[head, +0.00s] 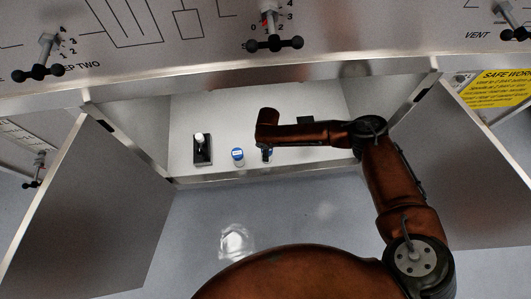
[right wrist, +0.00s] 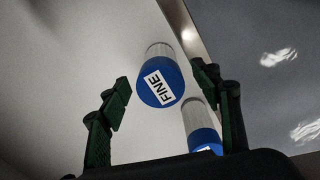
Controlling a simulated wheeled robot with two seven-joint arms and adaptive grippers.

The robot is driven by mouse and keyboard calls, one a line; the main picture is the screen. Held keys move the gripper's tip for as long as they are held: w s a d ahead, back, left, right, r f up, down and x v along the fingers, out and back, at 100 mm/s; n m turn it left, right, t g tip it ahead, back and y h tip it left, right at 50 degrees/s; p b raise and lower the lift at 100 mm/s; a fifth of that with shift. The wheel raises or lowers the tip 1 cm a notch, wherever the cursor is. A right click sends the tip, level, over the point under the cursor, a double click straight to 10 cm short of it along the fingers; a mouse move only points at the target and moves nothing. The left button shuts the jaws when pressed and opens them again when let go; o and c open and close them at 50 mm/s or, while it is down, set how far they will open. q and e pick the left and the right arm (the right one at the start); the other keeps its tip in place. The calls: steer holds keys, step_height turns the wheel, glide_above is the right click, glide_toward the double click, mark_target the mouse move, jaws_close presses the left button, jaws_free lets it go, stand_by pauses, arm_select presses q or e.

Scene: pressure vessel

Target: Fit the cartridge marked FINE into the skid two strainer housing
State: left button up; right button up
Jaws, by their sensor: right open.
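In the right wrist view, a pale ribbed cartridge with a blue cap marked FINE (right wrist: 160,85) stands ahead of my right gripper (right wrist: 163,82), in line with the gap between its fingers. The fingers are apart, one to each side, not visibly touching it. A second blue-capped cartridge (right wrist: 202,135) is close to the right finger; its label is mostly cut off. In the head view, a blue-and-white cartridge (head: 238,155) stands on the cabinet floor. My right arm reaches into the cabinet beside it, hiding most of what is beneath. My left gripper and the strainer housing are not recognisable in view.
The cabinet (head: 190,110) stands open, with a left door (head: 85,205) and a right door (head: 460,165) swung out. A black block with a white-topped part (head: 202,150) is at left inside. A dark block (head: 305,120) is behind my arm. Valve handles (head: 275,43) stick out above.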

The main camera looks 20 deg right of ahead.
jaws_close()
stand_by(0.8)
